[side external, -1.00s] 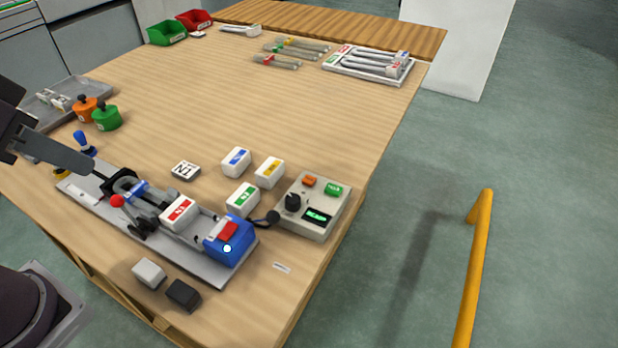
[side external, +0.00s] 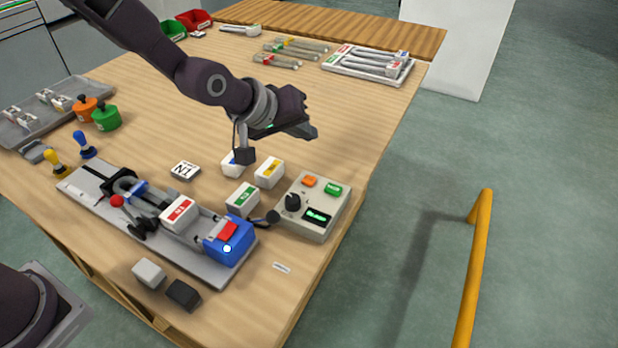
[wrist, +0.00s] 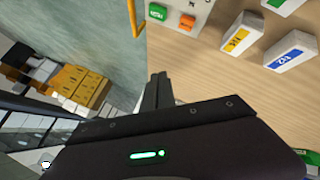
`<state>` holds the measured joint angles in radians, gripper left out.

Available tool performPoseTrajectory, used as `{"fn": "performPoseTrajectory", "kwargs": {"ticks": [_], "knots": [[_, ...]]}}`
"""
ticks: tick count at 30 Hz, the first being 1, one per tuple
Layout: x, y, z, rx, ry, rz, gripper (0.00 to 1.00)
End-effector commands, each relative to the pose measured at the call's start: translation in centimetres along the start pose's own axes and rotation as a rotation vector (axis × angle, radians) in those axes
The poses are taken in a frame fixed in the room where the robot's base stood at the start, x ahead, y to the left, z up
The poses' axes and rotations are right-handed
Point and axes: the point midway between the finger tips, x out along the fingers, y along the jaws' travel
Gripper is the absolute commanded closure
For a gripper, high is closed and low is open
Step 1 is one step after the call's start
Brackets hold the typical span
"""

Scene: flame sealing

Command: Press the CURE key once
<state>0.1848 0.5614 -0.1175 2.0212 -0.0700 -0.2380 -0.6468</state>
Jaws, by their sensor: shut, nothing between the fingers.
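The control box (side external: 318,228) stands at the table's right edge, with a green key (side external: 333,190), an orange key (side external: 310,181), a dark knob (side external: 293,201) and a small lit display (side external: 317,215). The key lettering is too small to read, so I cannot tell which is CURE. In the wrist view the green key (wrist: 157,11) and orange key (wrist: 187,21) show at the top. My gripper (side external: 313,133) is shut and empty, in the air above the table, beyond the box and apart from it. Its fingers also show in the wrist view (wrist: 158,90).
White blocks with yellow (side external: 269,172), green (side external: 242,198) and blue (side external: 232,164) labels stand left of the box. A fixture with a blue end block (side external: 229,241) and red-labelled block (side external: 179,213) lies nearer. A cable joins the box's left side. A yellow rail (side external: 476,265) stands right.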

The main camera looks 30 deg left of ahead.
Motion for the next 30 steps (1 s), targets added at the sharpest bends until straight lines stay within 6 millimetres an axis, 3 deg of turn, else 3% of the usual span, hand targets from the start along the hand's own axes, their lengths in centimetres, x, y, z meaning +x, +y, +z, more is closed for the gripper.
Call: {"fn": "performPoseTrajectory", "kwargs": {"ticks": [11, 30], "knots": [[0.3, -0.2, 0.2, -0.001, 0.0, -0.001, 1.0], [5.8, -4.3, 4.2, 0.0, -0.001, -0.002, 1.0]]}}
